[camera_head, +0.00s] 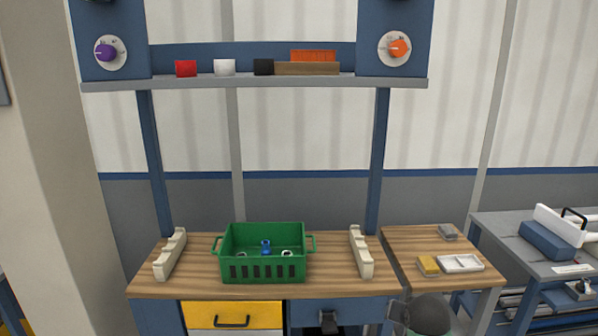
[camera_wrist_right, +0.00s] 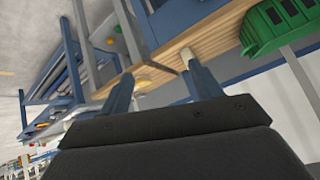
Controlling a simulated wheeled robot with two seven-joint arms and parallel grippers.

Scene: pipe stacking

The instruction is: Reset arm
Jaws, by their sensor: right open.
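A green crate (camera_head: 262,268) stands on the wooden bench top (camera_head: 200,285) in the head view. It holds a blue pipe piece (camera_head: 266,246) and small pale ring-like pieces (camera_head: 286,253). A cream notched rack (camera_head: 170,255) stands to its left and another cream rack (camera_head: 361,252) to its right. My right gripper (camera_wrist_right: 158,72) shows in the right wrist view with its two fingers apart and nothing between them. The green crate (camera_wrist_right: 275,27) is at the upper right there. My dark right wrist shows low in the head view, right of the blue drawer. My left gripper is not seen.
A shelf (camera_head: 200,84) with coloured blocks spans above the bench. A yellow drawer (camera_head: 250,309) is under the bench.

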